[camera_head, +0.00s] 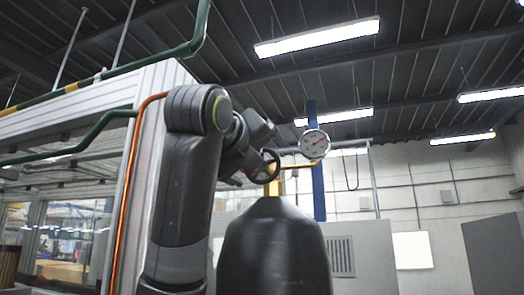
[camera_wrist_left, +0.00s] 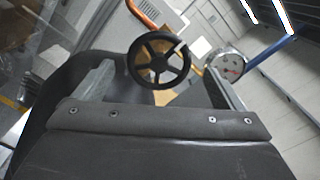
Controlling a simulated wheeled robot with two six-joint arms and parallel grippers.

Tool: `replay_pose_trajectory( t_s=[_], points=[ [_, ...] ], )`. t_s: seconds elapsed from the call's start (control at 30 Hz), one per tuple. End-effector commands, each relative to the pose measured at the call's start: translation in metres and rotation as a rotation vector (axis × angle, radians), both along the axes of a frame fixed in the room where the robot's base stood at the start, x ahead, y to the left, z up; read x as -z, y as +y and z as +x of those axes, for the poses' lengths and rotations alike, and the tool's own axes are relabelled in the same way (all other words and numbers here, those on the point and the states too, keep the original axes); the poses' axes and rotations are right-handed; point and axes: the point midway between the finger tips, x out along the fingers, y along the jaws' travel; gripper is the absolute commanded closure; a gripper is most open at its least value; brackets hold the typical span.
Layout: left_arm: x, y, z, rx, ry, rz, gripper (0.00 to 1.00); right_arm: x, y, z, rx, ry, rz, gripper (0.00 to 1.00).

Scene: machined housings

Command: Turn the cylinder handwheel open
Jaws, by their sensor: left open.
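The dark spoked handwheel (camera_head: 264,166) sits at the brass valve (camera_head: 275,185) on top of a dark grey cylinder (camera_head: 275,250) in the head view. In the left wrist view the handwheel (camera_wrist_left: 158,61) faces the camera, upper centre. My left gripper (camera_head: 248,158) is at the wheel, its arm coming in from the left. In the wrist view its two fingers (camera_wrist_left: 160,72) are spread wide, one on each side of the wheel, with gaps at both sides. I cannot tell how deep the wheel lies between them. My right gripper is not in view.
A round white gauge (camera_head: 314,143) stands right of the valve, close to the gripper; it also shows in the wrist view (camera_wrist_left: 229,67). A blue post (camera_head: 318,190) rises behind. A glazed, white-framed enclosure (camera_head: 95,105) with an orange pipe (camera_head: 128,200) is at left.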

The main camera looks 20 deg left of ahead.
Motion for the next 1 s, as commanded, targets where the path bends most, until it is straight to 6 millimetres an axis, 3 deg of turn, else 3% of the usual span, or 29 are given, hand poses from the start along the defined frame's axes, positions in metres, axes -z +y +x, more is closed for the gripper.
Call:
replay_pose_trajectory(
  t_s=[0.1, 0.3, 0.67, 1.0],
  points=[
    [-0.003, -0.001, 0.019, 0.000, 0.003, 0.000, 0.09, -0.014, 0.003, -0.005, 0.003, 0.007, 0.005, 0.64],
    [-0.001, -0.001, 0.035, -0.002, 0.001, 0.000, 0.09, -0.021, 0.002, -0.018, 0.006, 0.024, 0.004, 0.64],
    [0.001, -0.001, 0.038, -0.001, 0.000, 0.000, 0.10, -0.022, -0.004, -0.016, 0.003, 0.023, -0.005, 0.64],
    [0.000, -0.001, 0.038, -0.001, 0.000, 0.000, 0.54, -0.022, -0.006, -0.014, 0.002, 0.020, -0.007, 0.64]
  ],
)
